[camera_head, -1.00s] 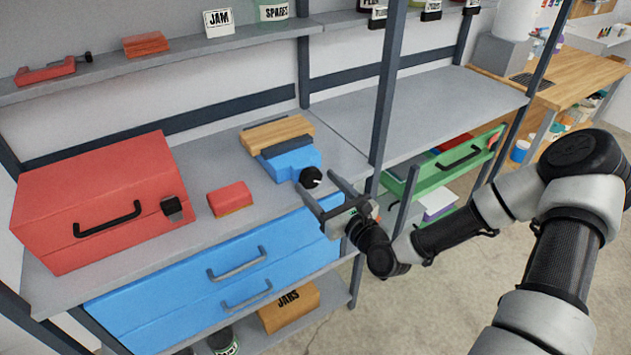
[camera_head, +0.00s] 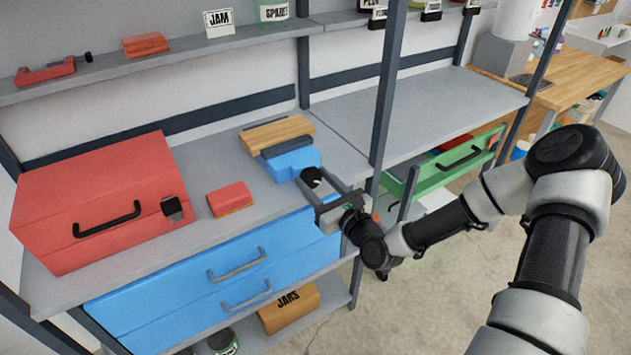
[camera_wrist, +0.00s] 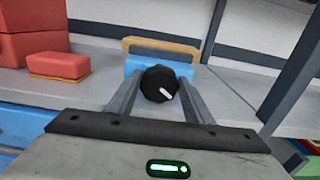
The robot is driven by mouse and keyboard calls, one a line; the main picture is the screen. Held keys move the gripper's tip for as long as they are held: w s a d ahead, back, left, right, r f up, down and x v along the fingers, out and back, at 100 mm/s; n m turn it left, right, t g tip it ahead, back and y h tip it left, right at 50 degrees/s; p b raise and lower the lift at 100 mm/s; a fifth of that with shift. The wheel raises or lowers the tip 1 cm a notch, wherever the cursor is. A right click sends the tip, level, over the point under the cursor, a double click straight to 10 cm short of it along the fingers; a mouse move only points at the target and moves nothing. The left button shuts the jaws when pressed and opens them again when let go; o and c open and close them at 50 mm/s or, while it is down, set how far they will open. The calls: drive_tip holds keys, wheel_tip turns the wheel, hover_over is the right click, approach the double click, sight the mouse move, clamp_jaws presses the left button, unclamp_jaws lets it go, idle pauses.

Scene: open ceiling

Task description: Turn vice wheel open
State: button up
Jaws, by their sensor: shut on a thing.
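The blue vice (camera_head: 290,161) stands on the grey shelf with a wooden block (camera_head: 277,132) along its far side. Its black wheel (camera_head: 312,177) faces me and carries a white mark. In the wrist view the wheel (camera_wrist: 159,84) sits between my two fingers, its white mark pointing to the lower right. My gripper (camera_head: 317,183) is around the wheel, one finger on each side. It also shows in the wrist view (camera_wrist: 159,92), with the fingers close against the wheel's sides. The blue vice body (camera_wrist: 160,66) is behind the wheel.
A red toolbox (camera_head: 95,205) and a small red and yellow block (camera_head: 230,198) lie left of the vice. A dark shelf post (camera_head: 388,90) rises just right of my gripper. Blue drawers (camera_head: 220,285) are below. The shelf right of the post is clear.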

drive_tip(key=n+b, duration=0.1)
drive_tip(key=n, duration=0.2)
drive_tip(key=shift+f+n, duration=0.1)
drive_tip(key=shift+n, duration=0.2)
drive_tip(key=shift+s+a+n+b, duration=0.15)
drive_tip(key=shift+n+b, duration=0.4)
drive_tip(key=shift+n, duration=1.35)
drive_tip(key=o, duration=1)
